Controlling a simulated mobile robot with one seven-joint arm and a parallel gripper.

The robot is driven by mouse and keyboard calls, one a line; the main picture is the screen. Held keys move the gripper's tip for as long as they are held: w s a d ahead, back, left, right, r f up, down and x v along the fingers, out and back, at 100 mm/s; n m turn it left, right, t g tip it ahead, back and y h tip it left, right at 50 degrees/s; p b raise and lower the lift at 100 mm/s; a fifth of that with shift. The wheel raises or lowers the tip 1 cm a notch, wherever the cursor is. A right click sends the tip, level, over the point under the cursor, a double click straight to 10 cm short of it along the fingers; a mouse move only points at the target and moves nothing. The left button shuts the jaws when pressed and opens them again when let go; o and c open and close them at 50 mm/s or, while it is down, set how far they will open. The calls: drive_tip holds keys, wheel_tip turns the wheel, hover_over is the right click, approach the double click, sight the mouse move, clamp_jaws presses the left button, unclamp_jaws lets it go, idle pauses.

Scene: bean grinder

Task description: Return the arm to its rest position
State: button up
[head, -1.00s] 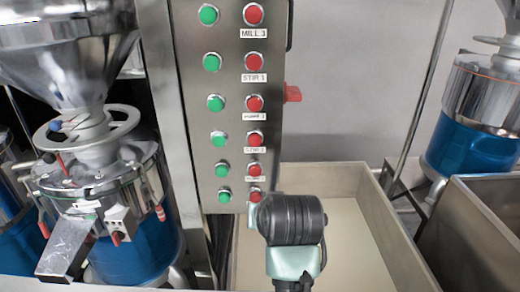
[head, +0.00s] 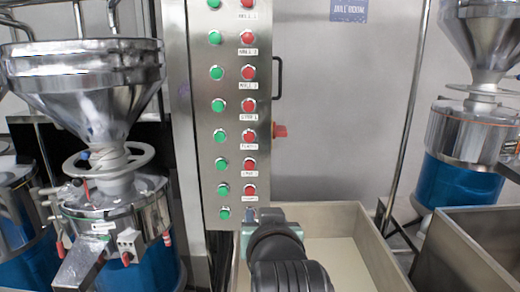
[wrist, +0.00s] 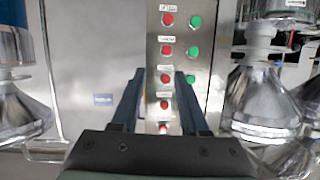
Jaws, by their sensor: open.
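My gripper (wrist: 160,75) shows in the wrist view with its two dark fingers apart and nothing between them. Behind the fingers is the steel control panel (wrist: 158,45) with red and green buttons, and the gap between fingers and panel is hard to judge. In the head view my arm (head: 285,262) rises from the bottom edge, just below and right of the lower end of the control panel (head: 206,145). The gripper's fingers are hidden behind the arm there.
A grinder with a steel hopper (head: 85,85) stands on the left, another grinder (head: 475,130) on the right. A beige open bin (head: 345,250) lies under my arm, and a steel bin (head: 480,240) stands at the right. A red switch (head: 280,131) juts from the panel's right side.

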drive_tip(key=s+r+t, duration=0.4)
drive_tip(key=s+r, duration=0.2)
drive_tip(key=r, duration=0.4)
drive_tip(key=s+r+t, duration=0.4)
drive_tip(key=s+r, duration=0.3)
drive_tip(key=r, duration=0.3)
drive_tip(key=s+r+t+h, duration=0.1)
drive_tip(key=s+r+t, duration=0.4)
drive_tip(key=r, duration=0.5)
drive_tip(key=shift+s+a+r, duration=0.15)
drive_tip(key=shift+s+a, duration=0.2)
drive_tip(key=shift+s, duration=0.5)
